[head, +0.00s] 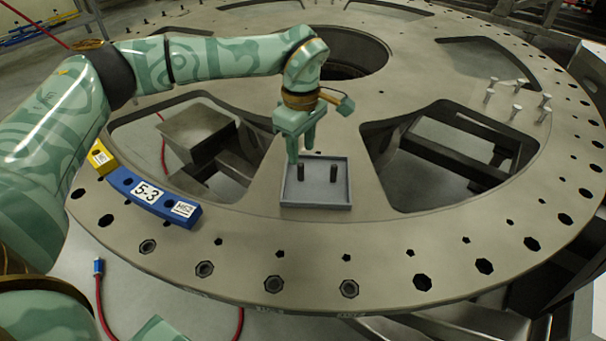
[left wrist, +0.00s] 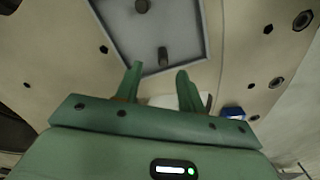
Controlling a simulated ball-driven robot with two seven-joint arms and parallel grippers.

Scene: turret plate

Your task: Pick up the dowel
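Two dark upright dowels, one on the left (head: 300,171) and one on the right (head: 333,173), stand in a shallow grey square tray (head: 318,194) on the turret plate (head: 240,233). My left gripper (head: 301,151) points down over the back left part of the tray, near the left dowel. In the left wrist view its fingers (left wrist: 157,82) are apart with nothing between them. Both dowels show beyond the fingertips there, one nearer (left wrist: 163,56) and one at the top edge (left wrist: 142,6). My right gripper does not show.
A blue block marked 5-3 (head: 126,182) and a yellow block (head: 101,157) lie at the plate's left rim. Several pale upright pins (head: 517,110) stand at the right. Large openings flank the tray. The plate in front of the tray is clear apart from holes.

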